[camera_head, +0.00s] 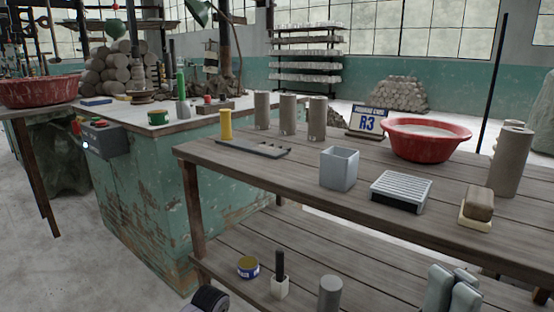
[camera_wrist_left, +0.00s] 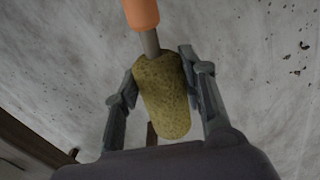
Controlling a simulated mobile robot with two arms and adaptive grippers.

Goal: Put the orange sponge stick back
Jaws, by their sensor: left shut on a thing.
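The orange sponge stick (camera_wrist_left: 142,14) shows in the left wrist view, with an orange handle, a short grey shaft and a yellow-brown speckled sponge head (camera_wrist_left: 165,100). My left gripper (camera_wrist_left: 160,82) is shut on the sponge head, one finger on each side, with the handle pointing away to the top. The handle's far end is cut off by the frame. The stick does not show in the head view.
The wooden table (camera_head: 240,165) bears a grey square cup (camera_head: 339,170), a slatted box (camera_head: 401,190), a red basin (camera_head: 426,142), a dark tray (camera_head: 250,147), a yellow spool (camera_head: 225,125) and several clay cylinders.

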